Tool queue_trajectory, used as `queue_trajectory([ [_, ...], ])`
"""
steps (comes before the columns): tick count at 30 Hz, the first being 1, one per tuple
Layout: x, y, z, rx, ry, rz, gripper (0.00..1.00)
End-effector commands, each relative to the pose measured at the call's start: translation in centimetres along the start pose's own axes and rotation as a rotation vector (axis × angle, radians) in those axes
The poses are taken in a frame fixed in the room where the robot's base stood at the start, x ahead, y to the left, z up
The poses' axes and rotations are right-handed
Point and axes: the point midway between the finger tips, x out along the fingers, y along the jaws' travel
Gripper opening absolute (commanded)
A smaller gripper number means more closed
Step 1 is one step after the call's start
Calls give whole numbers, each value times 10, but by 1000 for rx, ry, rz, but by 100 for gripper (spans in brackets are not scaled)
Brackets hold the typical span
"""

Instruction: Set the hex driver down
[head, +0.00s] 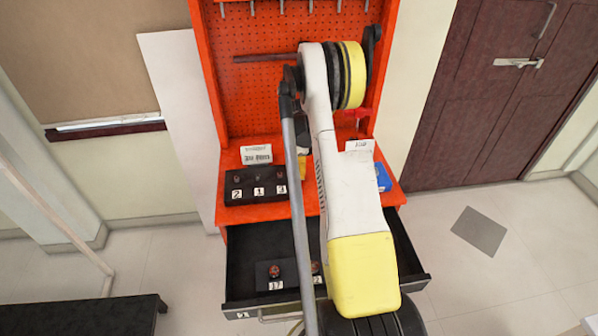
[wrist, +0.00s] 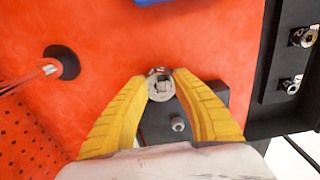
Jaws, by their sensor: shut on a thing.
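In the wrist view, the yellow fingers of my gripper (wrist: 162,85) are closed around a round metal piece (wrist: 161,90) with a square hole in its end, which I take to be the hex driver. I look at it end-on, so its far end is hidden. Below it in the picture is a dark block (wrist: 157,122) with a small round metal peg (wrist: 178,124). I cannot tell whether the held piece touches anything.
The red bench (head: 228,213) carries a black holder (head: 238,178) with numbered labels, and a blue item (head: 383,178) at right. Below, a black drawer (head: 240,263) is open, holding a small block (head: 262,270).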

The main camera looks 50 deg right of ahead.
Motion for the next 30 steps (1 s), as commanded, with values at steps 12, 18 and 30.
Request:
queue_trajectory([
  [12,2,0,0,0,0,0,50],
  [18,-1,0,0,0,0,0,50],
  [30,-82,0,0,0,0,0,50],
])
